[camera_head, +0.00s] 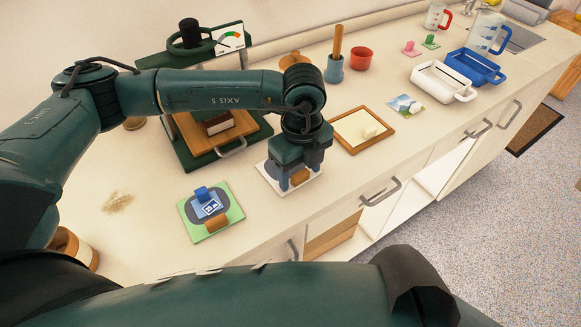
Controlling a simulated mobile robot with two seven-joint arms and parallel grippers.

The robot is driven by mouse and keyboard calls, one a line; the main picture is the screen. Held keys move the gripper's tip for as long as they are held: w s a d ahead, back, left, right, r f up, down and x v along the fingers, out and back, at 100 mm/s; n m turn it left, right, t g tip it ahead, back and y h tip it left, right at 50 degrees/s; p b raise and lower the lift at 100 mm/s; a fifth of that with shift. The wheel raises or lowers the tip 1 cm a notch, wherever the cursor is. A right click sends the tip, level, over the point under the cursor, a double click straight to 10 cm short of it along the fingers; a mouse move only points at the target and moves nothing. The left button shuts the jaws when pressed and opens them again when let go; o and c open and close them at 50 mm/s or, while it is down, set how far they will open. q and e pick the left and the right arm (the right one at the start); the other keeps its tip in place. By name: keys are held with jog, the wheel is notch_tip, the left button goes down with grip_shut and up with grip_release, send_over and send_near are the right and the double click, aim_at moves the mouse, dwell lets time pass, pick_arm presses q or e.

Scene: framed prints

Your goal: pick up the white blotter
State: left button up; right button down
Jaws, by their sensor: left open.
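A small white piece with a raised knob (371,132) lies on the pale panel of a wooden frame (341,121) right of my left gripper; it may be the white blotter, but I cannot be sure. My left gripper (298,180) is open and points down over a white card (273,185) with a grey patch. A brown piece (300,177) shows between its fingers; I cannot tell whether they touch it. The gripper hides much of this card. My right gripper is not in view.
A green card (231,214) with blue and brown pieces lies left of the gripper. A dark green press (210,157) stands behind. White (428,84) and blue (467,67) trays, a red cup (361,58) and pink (410,48) and green (431,41) knobbed pieces stand farther back.

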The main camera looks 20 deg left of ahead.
pick_arm(q)
jog(key=c, duration=1.1)
jog(key=shift+r, duration=0.15)
